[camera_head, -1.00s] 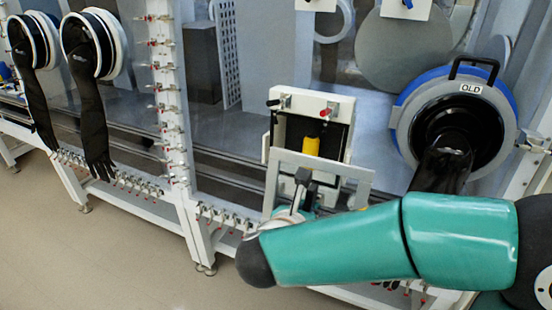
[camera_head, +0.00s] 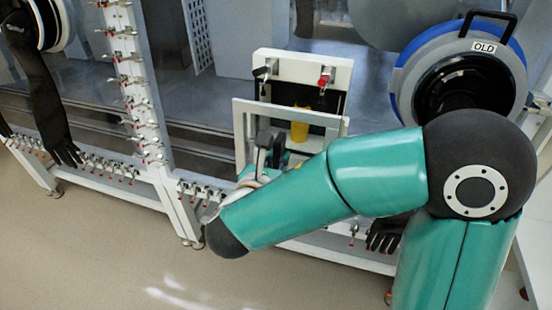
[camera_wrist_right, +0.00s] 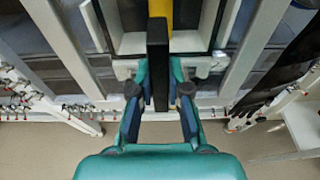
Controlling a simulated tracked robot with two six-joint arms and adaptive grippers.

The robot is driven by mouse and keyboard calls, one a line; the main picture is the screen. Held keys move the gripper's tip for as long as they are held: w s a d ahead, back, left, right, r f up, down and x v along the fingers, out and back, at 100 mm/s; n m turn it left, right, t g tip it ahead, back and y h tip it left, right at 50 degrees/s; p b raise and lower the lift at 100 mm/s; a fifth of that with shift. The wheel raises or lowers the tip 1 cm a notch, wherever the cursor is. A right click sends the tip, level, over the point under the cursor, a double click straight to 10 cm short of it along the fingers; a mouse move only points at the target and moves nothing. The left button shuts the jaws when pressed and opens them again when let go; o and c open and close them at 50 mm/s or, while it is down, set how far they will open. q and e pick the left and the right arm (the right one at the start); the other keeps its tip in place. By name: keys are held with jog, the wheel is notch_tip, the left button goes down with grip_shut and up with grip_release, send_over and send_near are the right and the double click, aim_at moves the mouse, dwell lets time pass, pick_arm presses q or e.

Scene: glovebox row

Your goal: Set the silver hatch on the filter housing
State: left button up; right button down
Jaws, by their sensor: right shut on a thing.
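The silver hatch (camera_head: 240,125) is a grey rectangular frame with an open window. In the head view it stands in front of the filter housing (camera_head: 288,65), lower and a little left of its top edge. The housing is a white box with a dark inside and a yellow piece (camera_head: 300,128), seen through the hatch window. My right gripper (camera_head: 270,152) is shut on the hatch's dark handle, the black bar (camera_wrist_right: 158,65) between the fingers (camera_wrist_right: 160,98) in the wrist view. My forearm hides the hatch's lower right. Whether hatch and housing touch, I cannot tell. My left gripper is out of view.
A round blue-rimmed port (camera_head: 405,92) marked OLD is at the right. Black gloves (camera_head: 42,105) hang at the left. The floor (camera_head: 100,240) in front is clear.

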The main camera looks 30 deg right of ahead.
aim_at(285, 146)
jog(key=shift+r+b+x, duration=0.2)
jog(key=shift+x, duration=1.05)
jog(key=shift+r+b+x, duration=0.15)
jog(key=shift+r+x, duration=0.05)
jog(key=shift+x, duration=1)
jog(key=shift+w+d, duration=0.65)
jog(key=shift+d, duration=0.15)
jog(key=shift+x, duration=0.8)
jog(key=shift+w+d+b, duration=0.4)
jog(key=shift+w+d, duration=0.2)
jog(key=shift+d, duration=0.1)
jog(key=shift+w+d, duration=0.2)
jog(key=shift+d, duration=0.05)
jog(key=c, duration=1.1)
grip_release()
jog(key=shift+o, duration=0.2)
jog(key=shift+f, duration=0.2)
jog(key=shift+s+a, duration=0.1)
